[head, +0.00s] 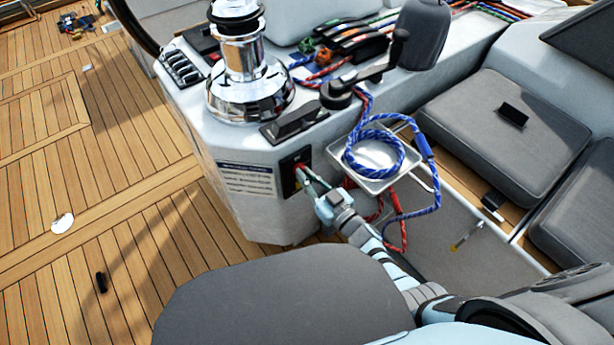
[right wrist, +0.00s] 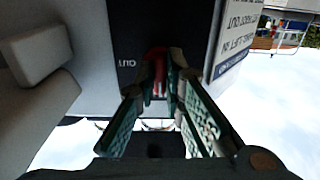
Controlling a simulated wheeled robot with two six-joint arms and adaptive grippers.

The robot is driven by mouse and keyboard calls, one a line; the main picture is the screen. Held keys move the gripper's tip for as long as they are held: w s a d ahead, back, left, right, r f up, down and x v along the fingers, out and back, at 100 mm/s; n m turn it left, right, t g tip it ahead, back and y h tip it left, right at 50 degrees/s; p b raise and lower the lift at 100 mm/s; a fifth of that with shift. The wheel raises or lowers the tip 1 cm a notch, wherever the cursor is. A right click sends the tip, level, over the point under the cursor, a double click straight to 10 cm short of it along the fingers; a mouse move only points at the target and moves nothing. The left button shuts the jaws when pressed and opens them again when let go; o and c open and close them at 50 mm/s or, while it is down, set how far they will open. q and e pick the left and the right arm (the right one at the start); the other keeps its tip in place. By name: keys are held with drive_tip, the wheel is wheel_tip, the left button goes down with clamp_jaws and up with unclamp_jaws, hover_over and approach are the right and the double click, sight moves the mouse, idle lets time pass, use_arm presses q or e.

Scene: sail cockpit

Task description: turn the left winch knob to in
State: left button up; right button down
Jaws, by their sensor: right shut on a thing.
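The winch knob is red and sits on a black panel (head: 289,166) on the front face of the white console. My right gripper (head: 303,175) reaches it from the lower right and is shut on the red knob (right wrist: 158,70). In the right wrist view the fingers close on both sides of the knob and hide much of it. The black panel (right wrist: 130,40) shows the word OUT, upside down, beside the knob. The knob's exact pointing cannot be told. My left gripper is not in view.
A chrome winch (head: 246,85) stands on the console above the panel. A white label (head: 246,180) is left of the panel. A white tray (head: 371,181) with coiled blue rope (head: 372,150) hangs close right of my gripper, with red rope below. Teak deck (head: 90,200) lies left.

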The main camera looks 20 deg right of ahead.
idle(0.4)
drive_tip(key=c, duration=1.7)
unclamp_jaws()
drive_tip(key=v, duration=1.2)
drive_tip(key=shift+a, duration=0.1)
drive_tip(key=shift+f, duration=0.1)
